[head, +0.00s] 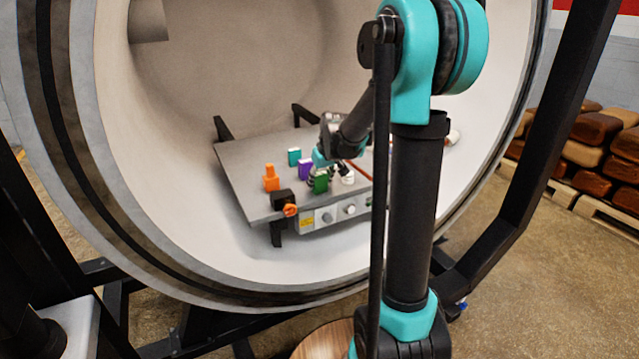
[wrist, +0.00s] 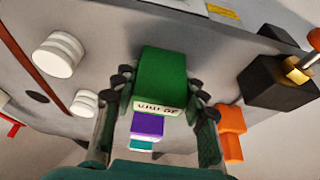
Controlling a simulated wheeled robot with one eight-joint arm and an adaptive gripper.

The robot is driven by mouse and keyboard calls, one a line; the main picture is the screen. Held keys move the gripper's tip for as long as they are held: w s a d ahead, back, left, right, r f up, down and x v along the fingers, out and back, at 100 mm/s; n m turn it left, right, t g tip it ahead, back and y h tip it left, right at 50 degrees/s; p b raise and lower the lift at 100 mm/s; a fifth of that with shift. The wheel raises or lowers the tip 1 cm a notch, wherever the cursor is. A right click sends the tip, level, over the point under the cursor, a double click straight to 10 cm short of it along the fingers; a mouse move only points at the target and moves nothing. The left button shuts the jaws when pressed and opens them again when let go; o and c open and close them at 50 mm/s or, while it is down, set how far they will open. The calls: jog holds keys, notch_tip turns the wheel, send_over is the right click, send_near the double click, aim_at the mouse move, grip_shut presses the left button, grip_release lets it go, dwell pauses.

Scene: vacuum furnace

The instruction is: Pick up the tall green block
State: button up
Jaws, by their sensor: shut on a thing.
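The tall green block (wrist: 163,78) sits between the two fingers of my gripper (wrist: 160,100) in the wrist view, with a pale lettered label on its end. My gripper is shut on it, with dark finger pads at both its sides. In the head view the green block (head: 319,181) is near the front edge of the grey table, and my gripper (head: 320,170) is at it, partly hidden by its own wrist. I cannot tell whether the block touches the table.
A purple block (wrist: 147,124) and a teal block (wrist: 140,144) are close to the green one. Orange pieces (head: 271,178), a black box with an orange knob (head: 284,200) and white round pieces (wrist: 58,54) stand around. The grey table (head: 245,160) is bare at left, inside the round chamber.

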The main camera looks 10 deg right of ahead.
aim_at(319, 174)
jog(key=shift+r, duration=0.1)
notch_tip(319, 174, up, 20)
dwell(0.5)
dwell(0.5)
